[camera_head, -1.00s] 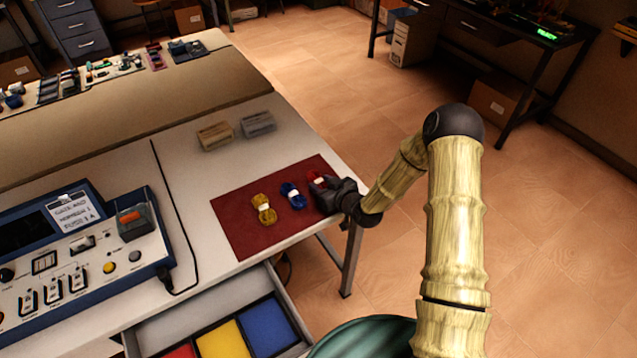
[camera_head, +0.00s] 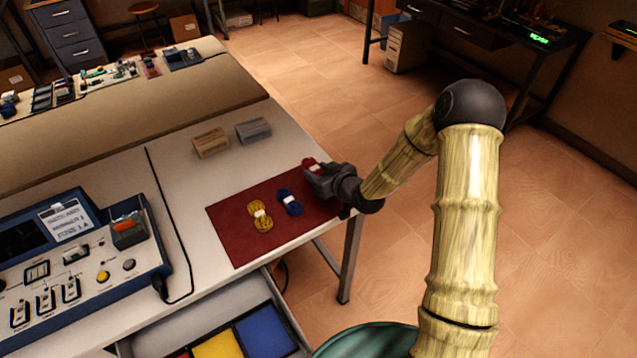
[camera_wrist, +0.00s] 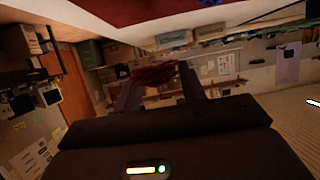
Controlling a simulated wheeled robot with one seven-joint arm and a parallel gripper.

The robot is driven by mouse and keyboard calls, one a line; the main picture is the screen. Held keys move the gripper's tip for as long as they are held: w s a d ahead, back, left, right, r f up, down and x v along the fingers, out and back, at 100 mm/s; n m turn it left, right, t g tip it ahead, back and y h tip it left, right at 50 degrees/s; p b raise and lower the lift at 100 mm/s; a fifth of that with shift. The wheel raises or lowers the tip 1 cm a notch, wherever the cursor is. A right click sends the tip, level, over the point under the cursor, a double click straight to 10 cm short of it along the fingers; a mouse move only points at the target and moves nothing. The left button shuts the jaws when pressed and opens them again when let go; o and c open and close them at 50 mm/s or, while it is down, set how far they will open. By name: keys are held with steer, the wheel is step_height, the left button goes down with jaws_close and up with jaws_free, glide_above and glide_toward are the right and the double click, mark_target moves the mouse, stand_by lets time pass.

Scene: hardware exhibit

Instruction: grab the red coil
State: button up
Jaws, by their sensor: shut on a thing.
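The red coil (camera_head: 312,166) is between the fingers of my gripper (camera_head: 318,176), at the right end of the dark red mat (camera_head: 238,228). In the wrist view the red coil (camera_wrist: 155,74) sits between the two fingertips (camera_wrist: 158,84), and my gripper is shut on it. It looks lifted a little above the mat. The blue coil (camera_head: 290,202) and the yellow coil (camera_head: 260,216) lie on the mat to the left of my gripper. The fingers hide part of the red coil.
Two small boxes, one tan (camera_head: 211,143) and one grey (camera_head: 253,130), stand behind the mat. A blue instrument panel (camera_head: 75,262) is at the left. An open drawer (camera_head: 285,290) with red, yellow and blue sections is below the table's front edge.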

steer(key=shift+r, duration=1.05)
